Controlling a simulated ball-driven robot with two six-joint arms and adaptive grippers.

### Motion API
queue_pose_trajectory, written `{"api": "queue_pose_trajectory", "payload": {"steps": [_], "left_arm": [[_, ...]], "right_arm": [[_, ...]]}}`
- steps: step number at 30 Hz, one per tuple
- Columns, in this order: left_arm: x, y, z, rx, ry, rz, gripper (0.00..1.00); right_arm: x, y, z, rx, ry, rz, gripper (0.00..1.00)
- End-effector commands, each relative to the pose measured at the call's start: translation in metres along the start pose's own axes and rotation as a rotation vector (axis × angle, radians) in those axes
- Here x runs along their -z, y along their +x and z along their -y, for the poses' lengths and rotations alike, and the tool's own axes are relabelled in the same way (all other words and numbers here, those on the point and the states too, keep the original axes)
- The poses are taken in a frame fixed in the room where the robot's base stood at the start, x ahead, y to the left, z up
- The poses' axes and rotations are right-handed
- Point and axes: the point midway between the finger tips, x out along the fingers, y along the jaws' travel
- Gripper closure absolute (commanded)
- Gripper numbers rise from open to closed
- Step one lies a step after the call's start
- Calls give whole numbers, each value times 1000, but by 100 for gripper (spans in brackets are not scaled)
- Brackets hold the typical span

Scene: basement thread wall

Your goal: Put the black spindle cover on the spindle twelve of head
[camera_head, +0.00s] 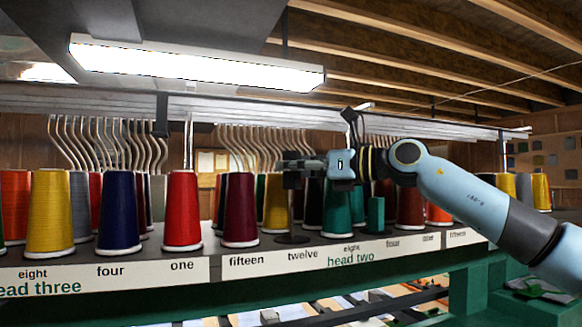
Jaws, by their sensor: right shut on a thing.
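My right gripper (292,168) comes in from the right, held level above the thread shelf. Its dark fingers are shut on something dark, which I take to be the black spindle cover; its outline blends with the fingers. The gripper is above the place labelled "twelve" on the "head two" strip. There, a flat black spindle base (292,239) lies on the shelf with no thread cone on it. Whether the cover touches the spindle cannot be told. My left gripper is not in view.
A maroon cone (240,210) stands left of place twelve and a green cone (337,208) to its right. A yellow cone (276,204) stands behind. More cones line the shelf (150,258). Bent metal rods and a bright lamp (195,65) are above.

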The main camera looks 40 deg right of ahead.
Motion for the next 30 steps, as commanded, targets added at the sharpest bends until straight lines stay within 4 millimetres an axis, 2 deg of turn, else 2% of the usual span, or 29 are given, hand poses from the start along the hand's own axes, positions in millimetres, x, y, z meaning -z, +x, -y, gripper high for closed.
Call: {"api": "queue_pose_trajectory", "payload": {"steps": [1, 4, 12, 21, 30], "left_arm": [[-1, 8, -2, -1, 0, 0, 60], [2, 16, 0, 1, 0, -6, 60], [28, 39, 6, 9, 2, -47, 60], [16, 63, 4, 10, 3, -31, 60], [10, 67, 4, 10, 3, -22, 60]], "right_arm": [[9, 0, 0, 0, 1, -1, 92], [21, 0, 0, 0, 1, -1, 92], [50, 0, 0, -1, 1, -1, 92], [80, 0, 0, 0, 1, -1, 92], [85, 0, 0, 0, 0, 0, 92]]}}
